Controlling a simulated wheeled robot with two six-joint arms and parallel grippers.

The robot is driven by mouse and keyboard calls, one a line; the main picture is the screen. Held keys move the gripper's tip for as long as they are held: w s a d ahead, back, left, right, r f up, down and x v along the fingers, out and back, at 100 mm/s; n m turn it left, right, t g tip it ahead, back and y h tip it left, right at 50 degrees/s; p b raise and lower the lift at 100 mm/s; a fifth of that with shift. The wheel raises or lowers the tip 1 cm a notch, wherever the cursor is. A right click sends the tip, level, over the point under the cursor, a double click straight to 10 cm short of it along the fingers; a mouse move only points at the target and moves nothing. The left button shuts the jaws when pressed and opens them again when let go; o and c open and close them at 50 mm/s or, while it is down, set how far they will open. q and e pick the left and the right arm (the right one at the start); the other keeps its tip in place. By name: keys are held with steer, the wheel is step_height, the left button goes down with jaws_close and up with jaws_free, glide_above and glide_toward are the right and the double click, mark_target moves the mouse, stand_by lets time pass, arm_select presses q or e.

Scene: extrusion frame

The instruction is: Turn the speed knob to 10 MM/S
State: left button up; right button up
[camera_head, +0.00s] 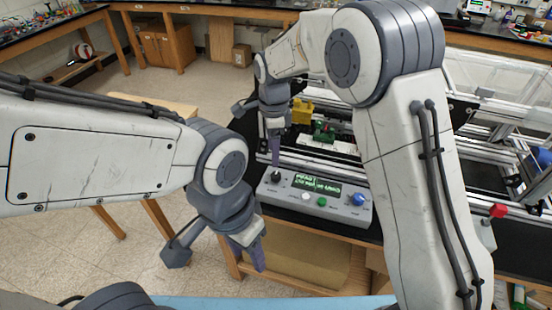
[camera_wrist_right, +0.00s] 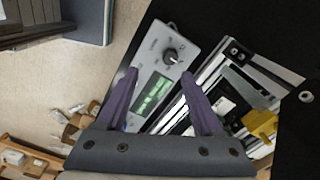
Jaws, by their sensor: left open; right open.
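A grey control box (camera_head: 290,205) stands on the bench, with a green-lit display (camera_head: 318,185) whose text I cannot read surely. A black knob (camera_head: 276,177) is at its left end and a blue knob (camera_head: 358,199) at its right. Their labels are too small to read. My right gripper (camera_head: 275,160) points down just above the black knob. In the right wrist view the open right gripper (camera_wrist_right: 159,73) has the black knob (camera_wrist_right: 170,57) beyond its fingertips, apart from them. My left gripper (camera_head: 252,258) is open and empty in front of the box, near the bench edge.
A white button (camera_head: 306,196) and a green button (camera_head: 322,202) sit below the display. An extrusion frame (camera_head: 500,120) stands on the right. A yellow part (camera_head: 301,112) and a green part (camera_head: 323,132) are behind the box. My right arm hides part of the bench.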

mark_target(275, 175)
steer(key=f+p, duration=0.1)
steer(key=f, duration=0.2)
steer(key=w+f+m+p, duration=0.1)
steer(key=f, duration=0.3)
steer(key=w+f+m+p, duration=0.1)
steer(key=f, duration=0.3)
steer(key=shift+w+d+f, duration=0.15)
steer(key=shift+w+d, duration=0.05)
steer(key=shift+d, duration=0.05)
jaws_close()
